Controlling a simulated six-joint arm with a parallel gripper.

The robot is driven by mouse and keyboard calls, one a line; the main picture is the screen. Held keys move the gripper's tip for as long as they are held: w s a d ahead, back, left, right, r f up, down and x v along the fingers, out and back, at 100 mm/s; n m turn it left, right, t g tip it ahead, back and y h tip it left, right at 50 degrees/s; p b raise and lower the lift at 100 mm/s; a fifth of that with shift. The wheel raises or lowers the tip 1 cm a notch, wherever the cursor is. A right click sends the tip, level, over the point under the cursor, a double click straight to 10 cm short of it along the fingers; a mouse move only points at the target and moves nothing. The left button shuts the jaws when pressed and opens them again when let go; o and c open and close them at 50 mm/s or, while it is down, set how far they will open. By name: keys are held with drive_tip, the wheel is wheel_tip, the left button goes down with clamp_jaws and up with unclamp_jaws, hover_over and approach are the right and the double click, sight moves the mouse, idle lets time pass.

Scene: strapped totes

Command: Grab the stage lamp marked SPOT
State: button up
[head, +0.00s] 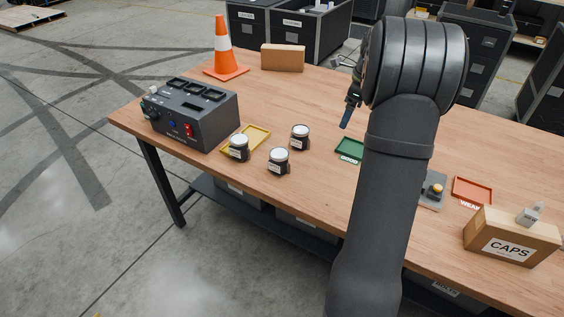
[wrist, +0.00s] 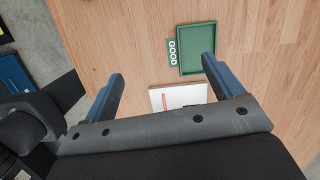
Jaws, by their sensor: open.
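Three short dark stage lamps with pale round tops stand upright on the wooden table in the head view. One lamp (head: 239,148) is at the yellow tray, one lamp (head: 278,162) is nearer the front edge, and one lamp (head: 299,138) is farther back. Their small labels are too small to read, so I cannot tell which is SPOT. My gripper (head: 348,113) is above the table, right of the lamps, partly hidden by my arm. In the wrist view my gripper (wrist: 163,66) is open, with nothing between its fingers. No lamp shows there.
A green GOOD tray (head: 350,149) lies right of the lamps. A yellow tray (head: 258,134), grey device (head: 208,128), orange cone (head: 222,52) and cardboard box (head: 283,58) stand left and back. A red tray (head: 473,190) and CAPS box (head: 508,246) are right. A white object (wrist: 178,97) is below my gripper.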

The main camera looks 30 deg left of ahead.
sight(281, 161)
drive_tip(key=s+a+r+n+h, duration=0.15)
drive_tip(key=s+a+n, duration=0.35)
drive_tip(key=s+a, duration=0.95)
drive_tip(key=shift+h, duration=0.35)
drive_tip(key=f, duration=1.8)
drive_tip(key=shift+w+a, duration=0.25)
drive_tip(key=shift+a, duration=0.05)
drive_tip(key=shift+c, duration=0.3)
drive_tip(key=shift+r, duration=0.1)
drive_tip(key=c, duration=1.1)
drive_tip(key=shift+c, duration=0.2)
